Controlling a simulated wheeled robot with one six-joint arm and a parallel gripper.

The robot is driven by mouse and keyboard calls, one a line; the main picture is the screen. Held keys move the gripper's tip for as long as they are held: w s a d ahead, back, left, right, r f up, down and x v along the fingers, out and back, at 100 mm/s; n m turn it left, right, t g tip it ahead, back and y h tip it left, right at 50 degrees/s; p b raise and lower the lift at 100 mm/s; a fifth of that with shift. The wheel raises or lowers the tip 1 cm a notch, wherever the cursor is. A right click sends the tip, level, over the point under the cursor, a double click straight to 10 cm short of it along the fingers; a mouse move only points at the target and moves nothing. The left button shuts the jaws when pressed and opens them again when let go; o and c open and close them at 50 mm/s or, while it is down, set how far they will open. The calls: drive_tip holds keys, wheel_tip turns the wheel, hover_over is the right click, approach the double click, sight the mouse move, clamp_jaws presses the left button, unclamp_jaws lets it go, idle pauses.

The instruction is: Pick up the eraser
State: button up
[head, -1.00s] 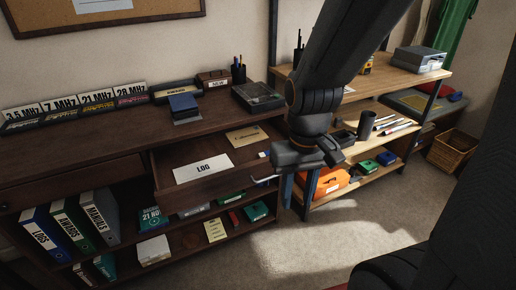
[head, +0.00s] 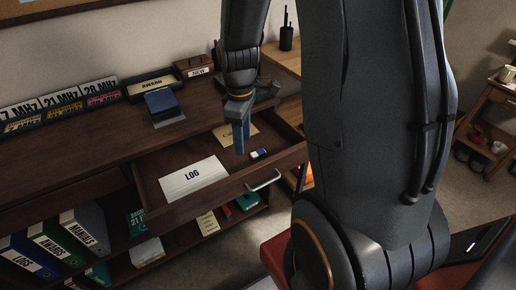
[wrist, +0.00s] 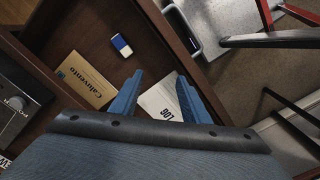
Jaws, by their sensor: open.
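The eraser (head: 258,153) is a small white and blue block lying in the open drawer (head: 222,188). In the wrist view the eraser (wrist: 122,45) lies on the bare drawer floor, apart from the tan envelope. My gripper (head: 240,145) points down over the drawer, just left of the eraser in the head view. In the wrist view my gripper (wrist: 165,95) has its two blue fingers spread with nothing between them but the white LOG booklet below. The eraser is outside the fingers, beyond the left one.
The white LOG booklet (head: 194,177) and a tan envelope (head: 235,133) lie in the same drawer. The drawer front (head: 275,172) has a metal handle (head: 263,181). A blue box (head: 162,104) stands on the desk top.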

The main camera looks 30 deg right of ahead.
sight(258, 152)
drive_tip(key=w+d+f+n+p, duration=0.1)
drive_tip(key=d+n, duration=0.1)
drive_tip(key=w+d+f+n+p, duration=0.1)
drive_tip(key=w+d+f+n, duration=0.1)
drive_tip(key=d+n, duration=0.1)
drive_tip(key=w+d+f+n+p, duration=0.1)
drive_tip(key=w+d+n, duration=0.1)
drive_tip(key=d+n, duration=0.1)
drive_tip(key=shift+w+d+f+p, duration=0.15)
drive_tip(key=shift+w+f+p, duration=0.05)
drive_tip(key=shift+f+p, duration=0.2)
drive_tip(key=shift+s+f+p, duration=0.1)
drive_tip(key=shift+f+p, duration=1.15)
drive_tip(key=shift+f, duration=2.65)
clamp_jaws()
